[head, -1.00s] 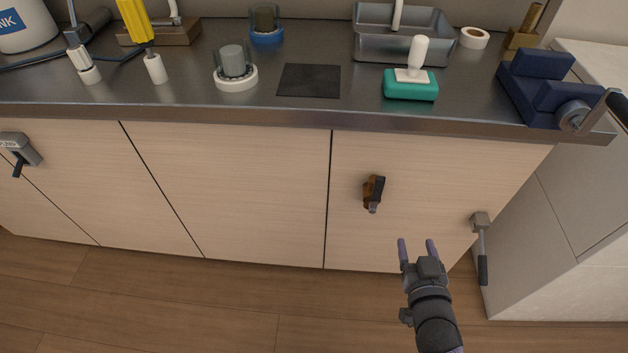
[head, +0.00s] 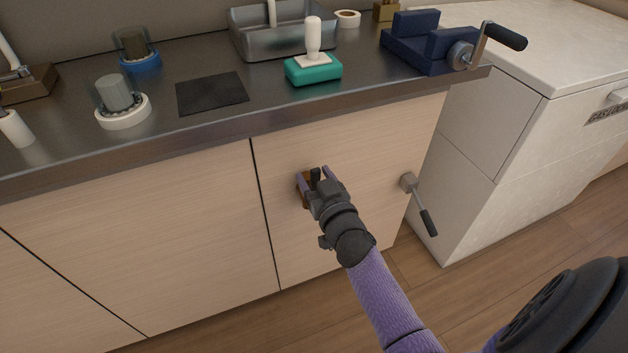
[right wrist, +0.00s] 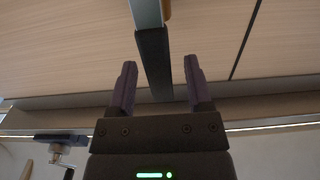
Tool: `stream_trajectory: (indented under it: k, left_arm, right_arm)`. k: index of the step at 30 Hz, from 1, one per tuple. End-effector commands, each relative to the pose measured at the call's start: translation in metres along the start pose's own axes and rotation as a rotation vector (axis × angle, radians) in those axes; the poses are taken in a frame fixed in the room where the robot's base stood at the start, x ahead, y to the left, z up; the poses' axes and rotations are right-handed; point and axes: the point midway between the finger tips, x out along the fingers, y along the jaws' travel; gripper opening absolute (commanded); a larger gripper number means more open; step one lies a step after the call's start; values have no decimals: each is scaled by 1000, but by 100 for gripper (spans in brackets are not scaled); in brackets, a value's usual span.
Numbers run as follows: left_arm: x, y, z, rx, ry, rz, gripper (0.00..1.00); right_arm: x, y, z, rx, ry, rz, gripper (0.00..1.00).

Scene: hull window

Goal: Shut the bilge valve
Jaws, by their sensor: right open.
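A small brass-brown valve (head: 306,203) with a dark lever sits on the pale cabinet front, below the counter edge; I take it for the bilge valve. My right gripper (head: 314,178) is at it, open, and covers much of it in the head view. In the right wrist view, the lever's dark grip (right wrist: 153,65) lies between the two spread fingers of my right gripper (right wrist: 160,65), with visible gaps on both sides. A bit of metal and brass shows at the top there. The lever's exact angle is hard to tell. My left gripper is not in view.
A grey lever with a black handle (head: 428,222) hangs on the cabinet to the right. A blue vise (head: 430,45) with a crank sits at the counter's right end. A green-based block with a white handle (head: 313,70) stands on the counter. The floor in front is clear.

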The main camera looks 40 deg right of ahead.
Motion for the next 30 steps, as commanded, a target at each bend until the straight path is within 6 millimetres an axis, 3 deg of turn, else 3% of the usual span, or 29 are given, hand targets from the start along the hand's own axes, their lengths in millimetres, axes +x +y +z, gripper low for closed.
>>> stream_trajectory:
  k: [5,6,15,30]
  left_arm:
    - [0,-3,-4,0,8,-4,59]
    - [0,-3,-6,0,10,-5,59]
    - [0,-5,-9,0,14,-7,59]
    - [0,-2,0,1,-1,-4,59]
  right_arm:
    - [0,0,-1,0,0,0,65]
    - [0,0,-1,0,0,0,60]
    - [0,0,0,0,0,0,0]
    - [0,0,0,0,-1,-1,0]
